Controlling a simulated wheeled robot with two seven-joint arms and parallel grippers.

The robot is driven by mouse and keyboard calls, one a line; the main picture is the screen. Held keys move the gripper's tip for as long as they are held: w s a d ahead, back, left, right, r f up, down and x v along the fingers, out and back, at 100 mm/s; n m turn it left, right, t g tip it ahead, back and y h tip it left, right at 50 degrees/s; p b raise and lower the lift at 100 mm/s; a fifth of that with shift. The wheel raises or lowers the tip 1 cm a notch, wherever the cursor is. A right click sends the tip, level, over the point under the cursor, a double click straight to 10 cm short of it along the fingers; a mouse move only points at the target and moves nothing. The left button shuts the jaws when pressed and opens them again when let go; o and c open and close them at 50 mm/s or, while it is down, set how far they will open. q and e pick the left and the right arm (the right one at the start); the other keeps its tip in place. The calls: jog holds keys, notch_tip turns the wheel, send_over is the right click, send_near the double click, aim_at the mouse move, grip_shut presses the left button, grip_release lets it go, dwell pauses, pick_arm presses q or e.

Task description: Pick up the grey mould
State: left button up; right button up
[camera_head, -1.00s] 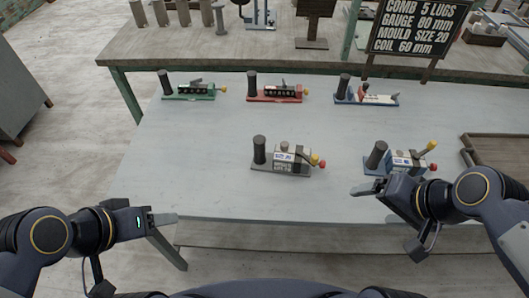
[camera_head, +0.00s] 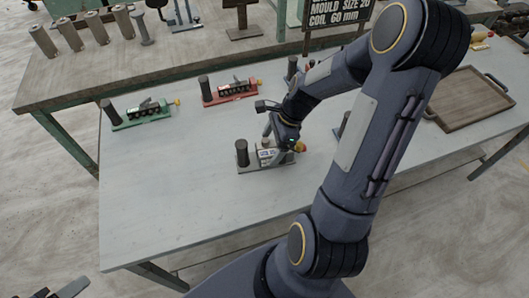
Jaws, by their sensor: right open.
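The grey mould (camera_head: 263,157) stands on the pale table, with a dark upright cylinder at its left end, a labelled grey block and a yellow knob at its right. My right gripper (camera_head: 271,137) is open at the block's upper right side, its jaws pointing down. It partly hides the mould's right end, and I cannot tell whether the fingers touch it. Of my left gripper (camera_head: 72,290), only a finger-like tip shows at the bottom left corner; its jaws cannot be judged.
A green device (camera_head: 140,118) and a red device (camera_head: 230,94) stand behind to the left. Two more devices are mostly hidden by my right arm. A wooden tray (camera_head: 440,117) lies at the right. A sign (camera_head: 338,14) stands on the back bench. The table's front left is clear.

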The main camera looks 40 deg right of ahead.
aim_at(270, 147)
jog(key=x, duration=0.3)
jog(key=shift+w+f, duration=0.1)
jog(key=shift+f, duration=0.25)
jog(key=shift+r, duration=0.1)
jog(key=c, duration=1.4)
